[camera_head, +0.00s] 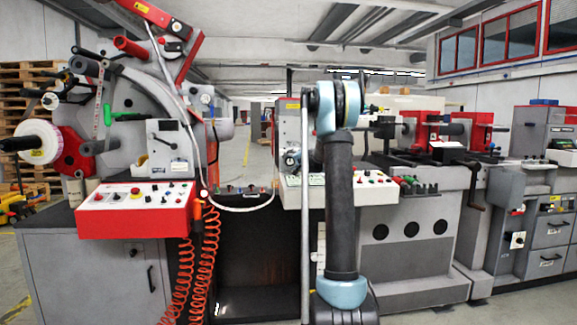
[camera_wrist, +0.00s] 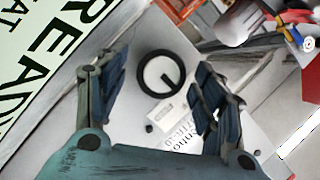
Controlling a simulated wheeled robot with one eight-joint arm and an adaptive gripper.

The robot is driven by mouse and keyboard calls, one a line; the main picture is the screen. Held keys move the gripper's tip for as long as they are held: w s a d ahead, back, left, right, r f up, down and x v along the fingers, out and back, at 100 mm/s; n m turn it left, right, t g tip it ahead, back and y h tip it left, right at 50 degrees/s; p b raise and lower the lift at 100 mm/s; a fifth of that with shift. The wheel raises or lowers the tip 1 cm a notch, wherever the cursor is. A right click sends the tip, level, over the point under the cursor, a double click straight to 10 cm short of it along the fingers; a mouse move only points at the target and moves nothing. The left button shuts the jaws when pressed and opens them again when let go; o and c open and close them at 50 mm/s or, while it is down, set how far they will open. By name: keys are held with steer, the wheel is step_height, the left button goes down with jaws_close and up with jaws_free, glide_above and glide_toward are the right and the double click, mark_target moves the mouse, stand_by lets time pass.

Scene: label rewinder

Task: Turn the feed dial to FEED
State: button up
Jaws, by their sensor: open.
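A round dial (camera_wrist: 143,84) with a thick black rim, a pale face and a short dark pointer mark shows in the wrist view, on a light grey panel (camera_wrist: 128,131). The mark runs from near the centre toward the lower right of the picture. My gripper (camera_wrist: 162,65) is open, with one blue-padded finger to the left of the dial and the other to its right. The fingers appear apart from the rim; I cannot tell how far the dial lies beyond the tips. No FEED marking is readable. I cannot single out this dial in the head view.
A pale sign reading "READY" (camera_wrist: 50,50) fills the wrist view's upper left. The head view shows a red-edged control panel (camera_head: 135,208), coiled red hoses (camera_head: 184,280) and grey machines (camera_head: 410,230).

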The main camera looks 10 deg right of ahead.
steer(key=shift+w+a+f, duration=0.1)
steer(key=shift+w, duration=0.25)
steer(key=c, duration=1.1)
steer(key=shift+o, duration=0.2)
steer(key=shift+a, duration=0.4)
steer(key=shift+d, duration=0.35)
steer(key=shift+d+m+y, duration=0.25)
steer(key=shift+m+y, duration=0.05)
steer(key=shift+m, duration=0.6)
steer(key=m, duration=0.1)
steer(key=m+t+y, duration=0.1)
steer(key=m, duration=0.1)
steer(key=shift+d+f+t, duration=0.1)
steer(key=shift+f+t, duration=0.05)
steer(key=shift+t, duration=0.15)
steer(key=shift+s+m+t, duration=0.1)
steer(key=shift+m+t, duration=0.2)
steer(key=shift+m, duration=0.6)
steer(key=shift+f, duration=0.1)
